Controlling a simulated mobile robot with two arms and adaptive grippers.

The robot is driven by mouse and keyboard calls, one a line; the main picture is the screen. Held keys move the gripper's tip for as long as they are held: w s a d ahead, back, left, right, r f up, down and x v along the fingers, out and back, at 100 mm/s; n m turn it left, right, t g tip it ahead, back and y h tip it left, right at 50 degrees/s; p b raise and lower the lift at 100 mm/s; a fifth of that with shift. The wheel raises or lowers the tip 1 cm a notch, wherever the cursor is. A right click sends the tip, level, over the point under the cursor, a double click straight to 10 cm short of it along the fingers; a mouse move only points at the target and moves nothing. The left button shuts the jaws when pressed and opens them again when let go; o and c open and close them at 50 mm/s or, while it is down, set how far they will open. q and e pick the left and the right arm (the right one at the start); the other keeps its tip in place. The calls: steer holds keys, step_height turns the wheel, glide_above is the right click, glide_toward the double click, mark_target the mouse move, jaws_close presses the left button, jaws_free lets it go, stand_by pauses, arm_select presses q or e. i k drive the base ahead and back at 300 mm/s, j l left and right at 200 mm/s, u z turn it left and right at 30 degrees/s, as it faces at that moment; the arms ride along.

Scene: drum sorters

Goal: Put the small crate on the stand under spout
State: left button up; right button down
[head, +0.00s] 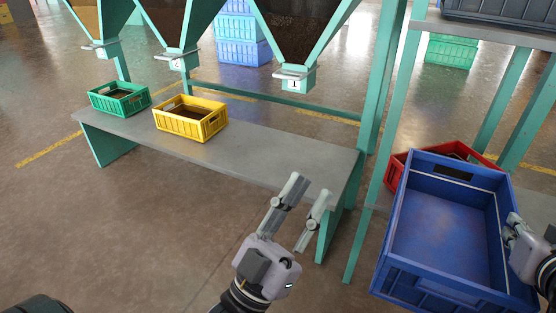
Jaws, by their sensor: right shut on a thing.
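The grey stand (270,160) runs below several hopper spouts. The right-hand spout (295,79), marked 1, has bare stand top below it. A green crate (119,99) and a yellow crate (190,118) stand on the left part. A blue crate (440,225), empty inside, is close to me at the right. My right gripper (511,228) is shut on the blue crate's right wall; its fingertips are partly hidden. My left gripper (310,192) is open and empty, in front of the stand's right end, apart from the blue crate. Which crate is the small one is unclear.
A red crate (400,166) sits behind the blue crate, partly hidden by it, on a rack's lower shelf. A green post (382,110) rises between stand and rack. A dark crate (500,12) is on the rack's upper shelf. The stand's right half is clear.

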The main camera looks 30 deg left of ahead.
mark_target(294, 156)
steer(key=u, duration=0.4)
steer(key=i+u, duration=0.1)
steer(key=u, duration=0.25)
steer(key=i+j+u, duration=0.1)
steer(key=u, duration=0.7)
steer(key=i+l, duration=0.15)
steer(key=i, duration=0.35)
steer(key=i+l+u, duration=0.1)
steer(key=i, duration=0.35)
steer(key=k+l, duration=0.15)
steer(key=l, duration=0.1)
